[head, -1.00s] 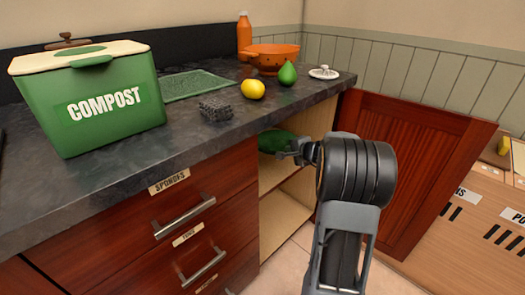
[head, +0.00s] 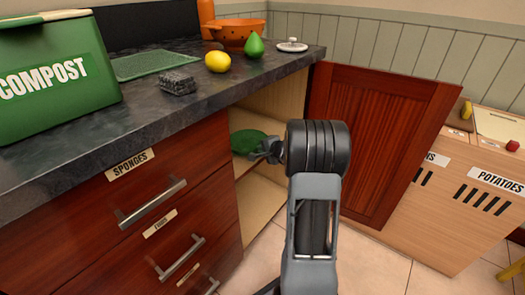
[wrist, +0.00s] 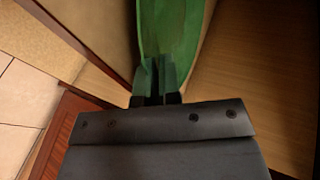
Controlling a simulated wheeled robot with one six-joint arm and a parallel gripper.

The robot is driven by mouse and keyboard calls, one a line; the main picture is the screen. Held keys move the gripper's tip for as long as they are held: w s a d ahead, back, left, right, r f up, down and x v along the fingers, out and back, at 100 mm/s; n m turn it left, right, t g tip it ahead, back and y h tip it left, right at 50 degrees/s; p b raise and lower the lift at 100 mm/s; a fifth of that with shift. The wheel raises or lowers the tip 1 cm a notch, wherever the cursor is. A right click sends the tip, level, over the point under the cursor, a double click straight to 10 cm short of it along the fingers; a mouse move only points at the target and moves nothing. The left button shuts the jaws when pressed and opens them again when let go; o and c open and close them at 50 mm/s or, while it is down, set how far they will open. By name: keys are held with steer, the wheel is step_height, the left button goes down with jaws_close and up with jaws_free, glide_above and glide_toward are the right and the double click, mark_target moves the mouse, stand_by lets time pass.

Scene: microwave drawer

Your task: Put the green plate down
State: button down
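The green plate (head: 250,139) is inside the open cabinet under the counter, above the middle shelf (head: 247,164). I cannot tell if it rests on the shelf. My gripper (head: 262,149) reaches in at the plate's near right edge. In the wrist view the plate (wrist: 168,28) extends away from the fingertips (wrist: 156,65), which are close together at its rim. The gripper looks shut on the rim, though the contact is partly hidden. Part of the plate is hidden by the cabinet front.
The open cabinet door (head: 375,140) stands right of my arm. Drawers (head: 120,225) are on the left. The counter (head: 145,110) above holds a compost bin (head: 55,75), a sponge (head: 178,82), a lemon (head: 217,62), a pear (head: 254,46) and an orange colander (head: 237,32). A potato box (head: 480,195) stands at the right.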

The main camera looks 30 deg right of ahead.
steer(key=c, duration=1.6)
jaws_free()
steer(key=p+v, duration=0.2)
steer(key=v, duration=1)
steer(key=shift+d+r+p, duration=0.1)
steer(key=shift+p, duration=0.3)
